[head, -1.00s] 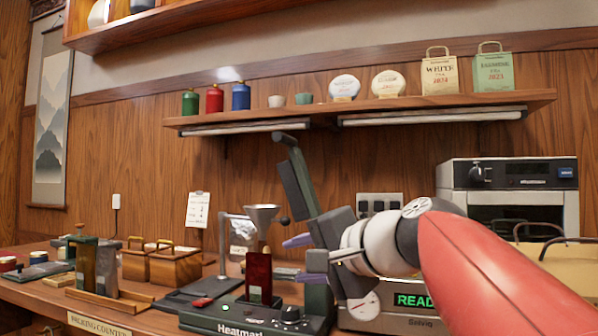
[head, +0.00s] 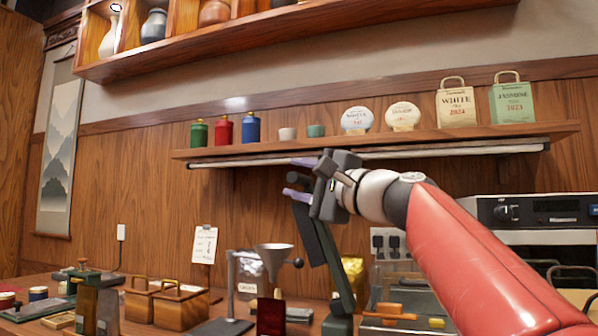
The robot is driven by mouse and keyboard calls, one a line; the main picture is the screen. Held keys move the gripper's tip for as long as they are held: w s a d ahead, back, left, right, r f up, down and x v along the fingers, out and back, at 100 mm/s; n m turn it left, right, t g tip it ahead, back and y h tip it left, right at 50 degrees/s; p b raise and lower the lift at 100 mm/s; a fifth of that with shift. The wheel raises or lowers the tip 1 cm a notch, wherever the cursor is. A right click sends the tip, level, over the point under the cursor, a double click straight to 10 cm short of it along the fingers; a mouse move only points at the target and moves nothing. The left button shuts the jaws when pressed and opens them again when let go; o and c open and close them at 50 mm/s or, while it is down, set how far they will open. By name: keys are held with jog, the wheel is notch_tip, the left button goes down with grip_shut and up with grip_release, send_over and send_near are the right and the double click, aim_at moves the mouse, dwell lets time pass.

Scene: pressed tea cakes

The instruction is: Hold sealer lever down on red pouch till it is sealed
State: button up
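The red pouch (head: 270,316) stands upright at the bottom edge of the head view, its lower part cut off. The sealer's long dark lever (head: 314,238) is raised, leaning up and to the left from its green mount (head: 338,325). The sealer's body and status display are below the frame. My gripper (head: 299,178) is at the lever's upper end, its two purple-tipped fingers spread apart one above the other. The lever's top is overlapped by the gripper, so I cannot tell whether they touch.
A funnel stand (head: 273,258) is left of the lever. Wooden boxes (head: 182,305) stand farther left on the counter. A wall shelf (head: 400,142) with canisters and bags runs just above my gripper. An oven (head: 540,212) is at the right.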

jog(key=shift+w+a, duration=0.15)
jog(key=shift+c, duration=0.3)
grip_shut()
jog(key=shift+f, duration=0.1)
